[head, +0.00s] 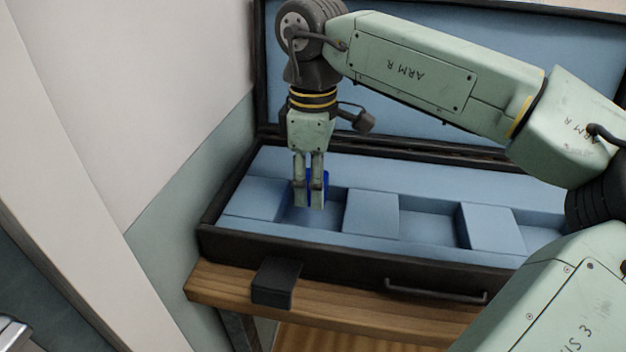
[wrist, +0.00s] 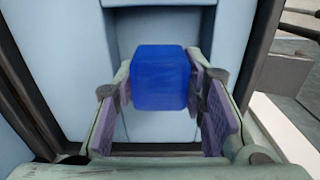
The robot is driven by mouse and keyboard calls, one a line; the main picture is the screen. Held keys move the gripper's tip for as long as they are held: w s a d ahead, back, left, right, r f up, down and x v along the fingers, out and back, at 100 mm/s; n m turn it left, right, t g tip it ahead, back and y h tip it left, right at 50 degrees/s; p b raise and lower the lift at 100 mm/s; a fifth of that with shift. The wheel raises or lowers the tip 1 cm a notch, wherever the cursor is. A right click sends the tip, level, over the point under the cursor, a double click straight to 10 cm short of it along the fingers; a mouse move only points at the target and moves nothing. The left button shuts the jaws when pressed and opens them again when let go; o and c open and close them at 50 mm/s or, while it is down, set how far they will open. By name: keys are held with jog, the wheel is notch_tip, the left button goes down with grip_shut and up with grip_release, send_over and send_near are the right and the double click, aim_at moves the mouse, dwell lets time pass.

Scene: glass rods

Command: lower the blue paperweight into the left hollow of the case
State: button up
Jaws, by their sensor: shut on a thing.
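The blue paperweight (wrist: 160,78) is a dark blue, rounded block held between the purple-padded fingers of my gripper (wrist: 162,100). In the head view only a strip of the paperweight (head: 325,181) shows behind the fingers of my gripper (head: 309,203). My gripper points down over the left hollow (head: 318,220) of the case (head: 262,236). The hollow is a recess in the light blue lining. The fingers and paperweight hide part of it. I cannot tell whether the paperweight touches its floor.
The right hollow (head: 428,228) is empty, beyond a raised foam block (head: 371,212). The case lid (head: 410,110) stands open behind. The case rests on a wooden table (head: 225,288), with a dark block (head: 276,283) at its front edge. A wall (head: 150,100) stands close on the left.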

aim_at(313, 220)
jog(key=shift+f+b, duration=2.2)
jog(key=shift+f, duration=0.3)
dwell(1.1)
jog(key=o, duration=1.4)
jog(key=shift+o, duration=0.2)
jog(key=shift+r, duration=0.1)
